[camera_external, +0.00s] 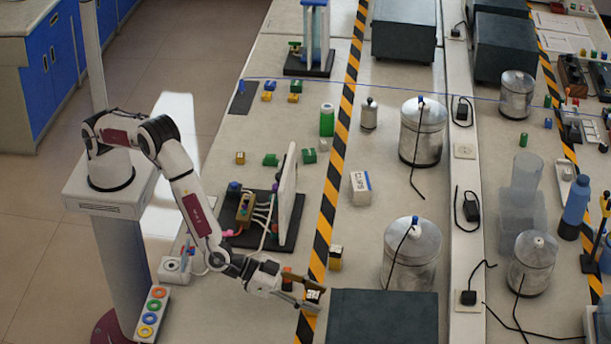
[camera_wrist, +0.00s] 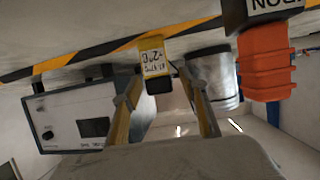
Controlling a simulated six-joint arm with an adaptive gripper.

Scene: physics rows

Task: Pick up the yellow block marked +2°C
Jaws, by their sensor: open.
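My gripper's fingers are apart, with a gap on each side of the block in that view. Contact cannot be told.
A dark-topped box (camera_external: 382,316) stands close to the right of my gripper; its grey front (camera_wrist: 75,118) shows in the wrist view. Black-yellow tape (camera_external: 333,170) runs along the bench.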

